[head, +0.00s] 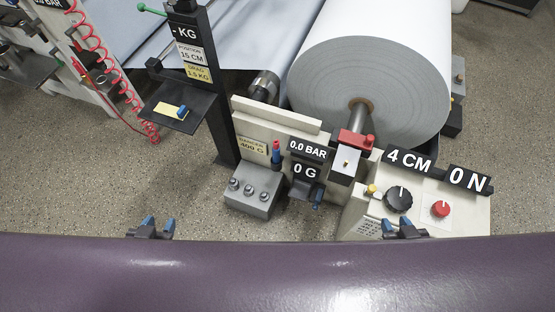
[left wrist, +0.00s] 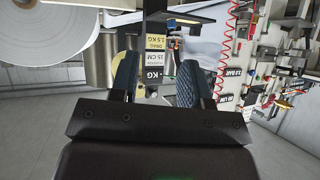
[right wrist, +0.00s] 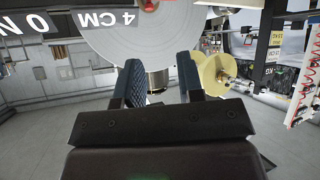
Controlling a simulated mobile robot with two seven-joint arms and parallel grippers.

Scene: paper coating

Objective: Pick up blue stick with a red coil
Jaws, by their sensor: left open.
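A small upright stick, blue and red (head: 275,152), stands by a grey metal box (head: 262,190) near the middle of the head view. A coil on it cannot be made out at this size. My left gripper (head: 150,228) is open and empty, left of and nearer than the stick. Its two fingers stand apart in the left wrist view (left wrist: 155,75). My right gripper (head: 405,229) is in front of the control panel. Its fingers also stand apart, with nothing between them, in the right wrist view (right wrist: 160,72).
A large white paper roll (head: 370,75) stands at the back right. A black post (head: 215,115) carries a small shelf (head: 165,118). A red coiled hose (head: 100,50) hangs at the left rack. The control panel has a black knob (head: 398,199) and a red knob (head: 441,209). Floor is clear at left.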

